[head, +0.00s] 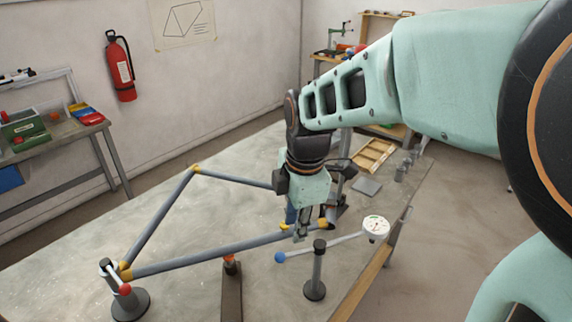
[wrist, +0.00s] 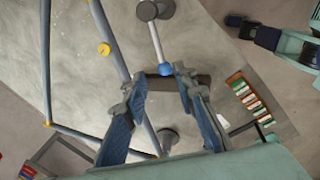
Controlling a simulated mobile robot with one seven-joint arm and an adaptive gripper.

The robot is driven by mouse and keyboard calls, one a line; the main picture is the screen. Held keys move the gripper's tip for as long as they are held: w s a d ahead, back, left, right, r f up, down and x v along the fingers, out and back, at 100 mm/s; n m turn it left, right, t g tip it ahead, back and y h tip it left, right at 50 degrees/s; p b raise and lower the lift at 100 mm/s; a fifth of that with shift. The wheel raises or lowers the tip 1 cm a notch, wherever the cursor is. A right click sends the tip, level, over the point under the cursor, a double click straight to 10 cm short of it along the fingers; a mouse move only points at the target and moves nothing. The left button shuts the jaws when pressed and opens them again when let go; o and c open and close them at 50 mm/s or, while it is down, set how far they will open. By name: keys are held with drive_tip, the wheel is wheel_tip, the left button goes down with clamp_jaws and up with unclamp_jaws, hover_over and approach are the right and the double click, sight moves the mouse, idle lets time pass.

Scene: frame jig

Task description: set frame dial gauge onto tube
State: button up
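The dial gauge (head: 376,228) has a white round face and sits at the right end of a thin pale rod. A blue ball (head: 280,257) is at the rod's left end, and a dark post (head: 317,272) carries the rod in between. The blue ball shows in the wrist view (wrist: 165,69), lined up between my fingertips; the gauge face does not show there. My gripper (head: 301,236) is open and empty, pointing down near the rod and the near frame tube (head: 210,250). I cannot tell its height over the rod. The grey tubes join at yellow lugs (head: 124,270).
A post with a red knob (head: 125,290) stands at the frame's left corner. A brown stand (head: 231,290) is under the near tube. A wooden tray (head: 373,155) and small grey cylinders lie at the table's far right. The table is bare inside the frame.

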sight(291, 253)
drive_tip(key=f+b, duration=0.2)
drive_tip(key=f, duration=0.1)
drive_tip(key=w+f+b, duration=0.1)
drive_tip(key=f+b, duration=0.1)
drive_tip(key=f, duration=0.2)
drive_tip(key=f+b, duration=0.3)
drive_tip(key=shift+w+a+f, duration=0.3)
drive_tip(key=shift+a+f, duration=0.1)
clamp_jaws()
